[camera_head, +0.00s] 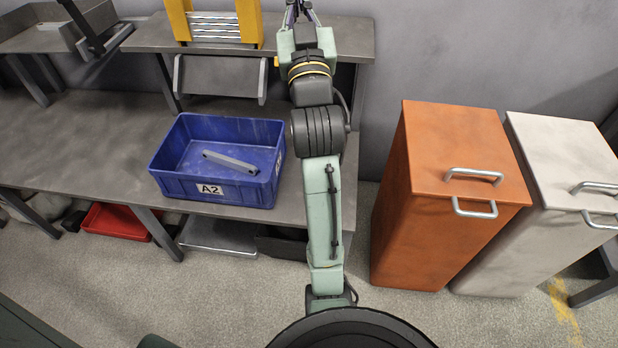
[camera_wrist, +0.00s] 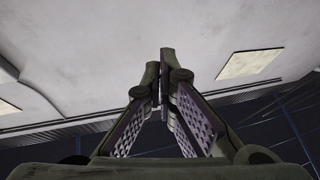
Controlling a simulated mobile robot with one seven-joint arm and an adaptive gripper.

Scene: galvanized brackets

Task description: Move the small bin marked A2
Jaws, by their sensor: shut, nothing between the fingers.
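The blue bin marked A2 (camera_head: 245,192) stands upright on the grey workbench, near its front edge and left of my arm in the head view. Its white A2 label faces front. One long grey bracket (camera_head: 230,161) lies inside it. My gripper (camera_head: 298,8) is at the top edge of the head view, partly cut off, raised above and apart from the bin. In the wrist view my gripper's fingertips (camera_wrist: 165,75) come together with nothing between them. The wrist view points up at the ceiling, and the bin does not show there.
A shelf (camera_head: 345,42) spans the back of the bench and carries a yellow-framed rack (camera_head: 215,25). A grey tray (camera_head: 45,38) is at upper left. An orange cabinet (camera_head: 455,160) and a white cabinet (camera_head: 560,165) stand right. A red tray (camera_head: 115,222) lies below. The bench left of the bin is clear.

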